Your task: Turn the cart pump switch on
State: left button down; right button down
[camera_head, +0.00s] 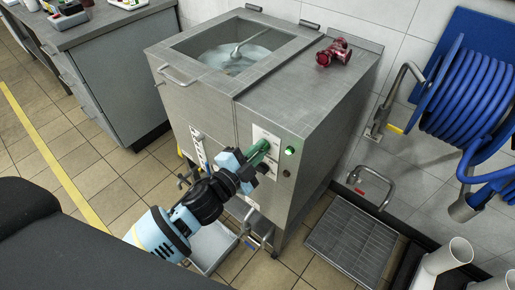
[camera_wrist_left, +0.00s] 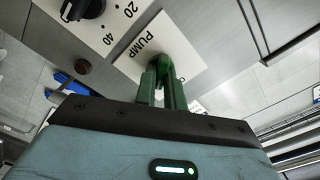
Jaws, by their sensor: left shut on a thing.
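The steel mixer cart (camera_head: 310,105) stands in the middle of the head view, with a white label panel on its front. In the left wrist view the label (camera_wrist_left: 180,55) reads "PUMP". My left gripper (camera_head: 257,157) is at this panel, and its green fingers (camera_wrist_left: 162,88) show in the left wrist view. They are closed around the pump switch (camera_wrist_left: 164,65) at the label, and the fingers hide most of the switch. I cannot tell the switch's position. A green lamp (camera_head: 290,151) beside the panel is lit. My right gripper is not in view.
A red fitting (camera_head: 334,52) lies on the mixer's top. A blue hose reel (camera_head: 465,95) hangs at right. A floor drain grate (camera_head: 352,240) lies below it.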

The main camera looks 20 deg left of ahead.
pick_arm(q)
jog(key=shift+m, duration=0.5)
jog(key=c, duration=1.5)
grip_release()
jog(key=v, duration=0.7)
jog(key=shift+s+a, duration=0.1)
jog(key=shift+s, duration=0.25)
